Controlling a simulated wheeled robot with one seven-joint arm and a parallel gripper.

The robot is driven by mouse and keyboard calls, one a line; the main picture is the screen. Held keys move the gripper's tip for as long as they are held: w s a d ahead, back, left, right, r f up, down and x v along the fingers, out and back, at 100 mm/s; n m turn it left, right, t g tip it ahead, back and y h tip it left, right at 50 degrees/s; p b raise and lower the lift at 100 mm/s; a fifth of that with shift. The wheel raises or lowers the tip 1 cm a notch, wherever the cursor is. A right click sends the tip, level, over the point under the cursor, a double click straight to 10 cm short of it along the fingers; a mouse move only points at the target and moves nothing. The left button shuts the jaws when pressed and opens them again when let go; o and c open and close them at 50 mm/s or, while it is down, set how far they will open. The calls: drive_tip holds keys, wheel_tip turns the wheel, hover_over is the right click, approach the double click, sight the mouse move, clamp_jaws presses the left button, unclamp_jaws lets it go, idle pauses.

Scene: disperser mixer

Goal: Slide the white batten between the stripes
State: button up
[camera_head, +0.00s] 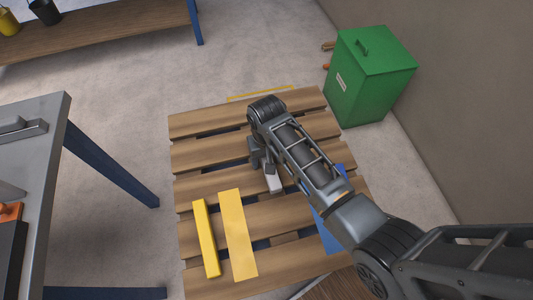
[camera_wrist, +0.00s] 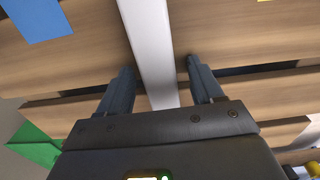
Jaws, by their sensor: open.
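The white batten (camera_head: 273,182) lies on the wooden pallet (camera_head: 205,156), partly hidden by my arm in the head view. In the wrist view the white batten (camera_wrist: 150,45) runs lengthwise between the two fingers of my gripper (camera_wrist: 160,65). The fingers are open, one on each side, with gaps between them and the batten. In the head view my gripper (camera_head: 262,163) is over the middle of the pallet. A flat yellow stripe (camera_head: 238,235) lies left of the batten. A blue stripe (camera_head: 329,232) lies to its right, partly behind my arm; it also shows in the wrist view (camera_wrist: 36,18).
A raised yellow bar (camera_head: 206,238) lies left of the yellow stripe. The pallet has open gaps between slats. A green bin (camera_head: 372,78) stands beyond its far right corner. A grey workbench (camera_head: 45,150) stands at the left, a wooden shelf (camera_head: 110,32) at the back.

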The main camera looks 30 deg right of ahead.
sight(273, 184)
drive_tip(key=c, duration=1.1)
drive_tip(key=shift+s+a+r+p, duration=0.1)
drive_tip(key=shift+s+a+p, duration=0.4)
drive_tip(key=shift+s+p, duration=0.6)
drive_tip(key=shift+s+a+f+p, duration=0.1)
drive_tip(key=shift+s+a+p, duration=0.5)
drive_tip(key=shift+s, duration=0.85)
drive_tip(key=shift+s+a+r+p, duration=0.1)
drive_tip(key=shift+s+a+p, duration=0.25)
drive_tip(key=shift+s+p, duration=0.8)
drive_tip(key=shift+s+a+p, duration=0.55)
drive_tip(key=shift+s+p, duration=0.1)
drive_tip(key=shift+s, duration=0.85)
drive_tip(key=shift+s+a+p, duration=0.6)
drive_tip(key=shift+s+p, duration=0.1)
drive_tip(key=shift+s, duration=0.8)
drive_tip(key=shift+s+a+p, duration=0.55)
drive_tip(key=shift+s+p, duration=0.1)
drive_tip(key=shift+s, duration=0.85)
drive_tip(key=o, duration=1.2)
